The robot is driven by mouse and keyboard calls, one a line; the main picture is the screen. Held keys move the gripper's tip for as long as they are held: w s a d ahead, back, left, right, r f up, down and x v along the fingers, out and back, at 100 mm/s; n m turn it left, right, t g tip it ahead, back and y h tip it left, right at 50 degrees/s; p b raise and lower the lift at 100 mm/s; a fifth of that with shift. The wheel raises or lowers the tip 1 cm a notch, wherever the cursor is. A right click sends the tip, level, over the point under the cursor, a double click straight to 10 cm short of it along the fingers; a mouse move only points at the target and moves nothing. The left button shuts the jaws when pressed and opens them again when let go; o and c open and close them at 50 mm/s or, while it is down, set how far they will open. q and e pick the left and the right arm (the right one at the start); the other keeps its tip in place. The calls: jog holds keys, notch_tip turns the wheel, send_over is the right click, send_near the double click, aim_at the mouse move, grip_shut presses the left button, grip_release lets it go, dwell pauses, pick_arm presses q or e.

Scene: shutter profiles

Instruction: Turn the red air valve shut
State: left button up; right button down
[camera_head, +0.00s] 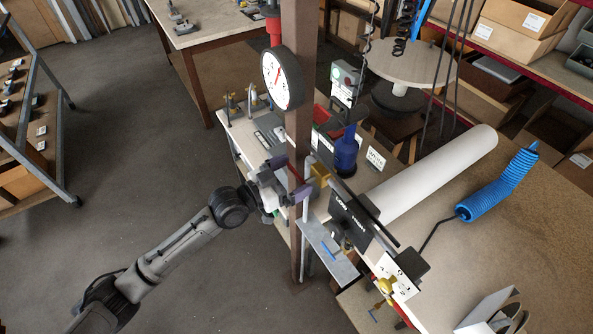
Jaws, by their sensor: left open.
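My left gripper (291,179) reaches in from the lower left to the brown post (299,133). Its two purple-grey fingers are spread apart, one above the other. A small dark red piece (294,173), which looks like the valve's handle, shows at the post between the fingers. A brass fitting (320,173) sits just right of the post. The handle is small and partly hidden by the fingers, so I cannot tell its angle or whether the fingers touch it. My right gripper is not in view.
A round gauge (282,78) hangs on the post above my left gripper. A blue bottle-shaped part (346,150) and a black labelled plate (353,217) stand close on the right. A white roll (440,175) and blue coiled hose (500,183) lie beyond. Open floor is at left.

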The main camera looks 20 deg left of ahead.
pick_arm(q)
jog(key=shift+w+d, duration=0.45)
jog(key=shift+w, duration=0.1)
jog(key=shift+c, duration=0.4)
jog(key=c, duration=0.9)
jog(key=shift+o, duration=0.2)
